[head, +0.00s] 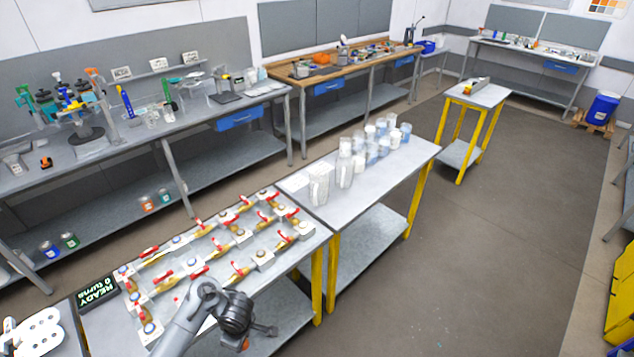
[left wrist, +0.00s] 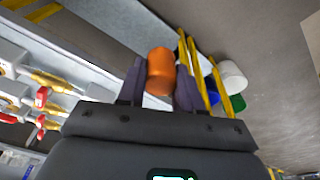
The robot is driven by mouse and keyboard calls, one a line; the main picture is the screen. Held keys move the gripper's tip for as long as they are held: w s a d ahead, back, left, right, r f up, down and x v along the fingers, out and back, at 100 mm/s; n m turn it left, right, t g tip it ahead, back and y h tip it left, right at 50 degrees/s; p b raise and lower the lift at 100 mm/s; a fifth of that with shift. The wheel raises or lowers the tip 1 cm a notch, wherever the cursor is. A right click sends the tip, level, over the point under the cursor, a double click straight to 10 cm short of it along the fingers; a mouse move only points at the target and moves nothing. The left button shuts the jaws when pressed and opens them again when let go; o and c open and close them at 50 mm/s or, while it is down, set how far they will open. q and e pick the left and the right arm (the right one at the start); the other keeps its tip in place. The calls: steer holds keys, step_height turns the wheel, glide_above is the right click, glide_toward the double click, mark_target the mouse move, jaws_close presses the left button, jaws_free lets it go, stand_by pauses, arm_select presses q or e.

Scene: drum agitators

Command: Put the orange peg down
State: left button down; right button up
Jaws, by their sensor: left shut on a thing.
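The orange peg (left wrist: 160,72) shows in the left wrist view as a short rounded cylinder between the two dark fingers of my left gripper (left wrist: 160,85). The gripper is shut on it. In the head view my left gripper (head: 256,335) is low in the middle, by the front edge of the valve table (head: 318,238). Only a small orange bit of the peg (head: 246,344) shows there, and the gripper hides the rest. I cannot tell the exact height of the peg. My right gripper is in neither view.
Brass valves with red handles (head: 240,268) cover the near table. A dark display (head: 98,290) reads "READY 0 turns". A white board with holes (head: 32,334) lies at lower left. Clear containers (head: 345,165) stand on the adjoining table (head: 408,158). The floor (head: 490,250) at right is open.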

arm_select(q)
step_height(320, 180, up, 13)
steer(key=w+d+m, duration=0.2)
steer(key=d+m, duration=0.1)
steer(key=m, duration=0.6)
steer(key=s+a+m+h, duration=0.25)
steer(key=s+m, duration=0.25)
steer(key=s, duration=0.5)
step_height(320, 180, up, 6)
steer(key=t+p, duration=0.1)
steer(key=p, duration=0.5)
steer(key=shift+a+r+y+p, duration=0.15)
steer(key=shift+a+y+p, duration=0.15)
steer(key=shift+y, duration=0.15)
steer(key=shift+s, duration=0.1)
